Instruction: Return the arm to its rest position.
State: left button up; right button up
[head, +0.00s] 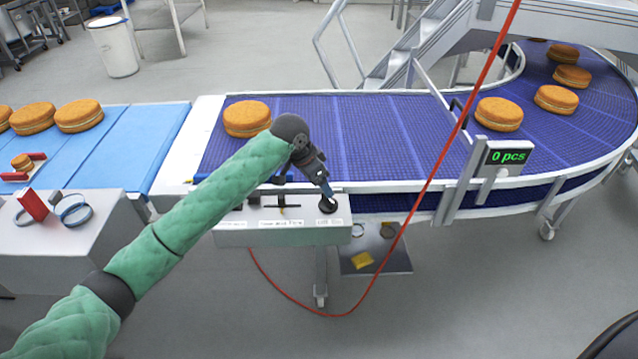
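My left arm (190,205), in a green quilted sleeve, reaches from the lower left across the head view. Its dark wrist bends down to the right. My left gripper (327,189) points down just above a round black control (327,206) at the right end of a grey control box (285,236). I cannot tell whether the fingertips touch it. The fingers show as one narrow tip, so their opening is unclear. My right gripper is not in view.
A blue conveyor (390,130) curves away right with several filled rounds; its counter (506,157) reads "0 pcs". A light-blue belt (130,150) carries more rounds at left. A red cable (432,170) hangs right of the gripper. A grey stand (65,235) holds a red block.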

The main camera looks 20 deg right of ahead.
pick_arm(q)
jog(key=shift+f, duration=0.1)
jog(key=s+a+f+n+t+h, duration=0.15)
jog(key=s+a+f+n, duration=0.45)
jog(key=s+a+f, duration=0.8)
jog(key=s+a+f+n+y, duration=0.2)
jog(key=s+a+n+y, duration=0.1)
jog(key=s+a, duration=0.95)
jog(key=s+a+f+n+y, duration=0.2)
jog(key=s+a+n+y, duration=0.15)
jog(key=s+a, duration=0.85)
notch_tip(320, 180, down, 24)
jog(key=w+h, duration=0.1)
jog(key=w, duration=0.2)
jog(key=s+f, duration=0.4)
jog(key=f, duration=0.8)
jog(key=s+f+g+b, duration=0.1)
jog(key=s+f, duration=0.3)
jog(key=f, duration=0.9)
jog(key=shift+s+d+f, duration=0.15)
jog(key=shift+s+d, duration=0.1)
jog(key=shift+d, duration=0.05)
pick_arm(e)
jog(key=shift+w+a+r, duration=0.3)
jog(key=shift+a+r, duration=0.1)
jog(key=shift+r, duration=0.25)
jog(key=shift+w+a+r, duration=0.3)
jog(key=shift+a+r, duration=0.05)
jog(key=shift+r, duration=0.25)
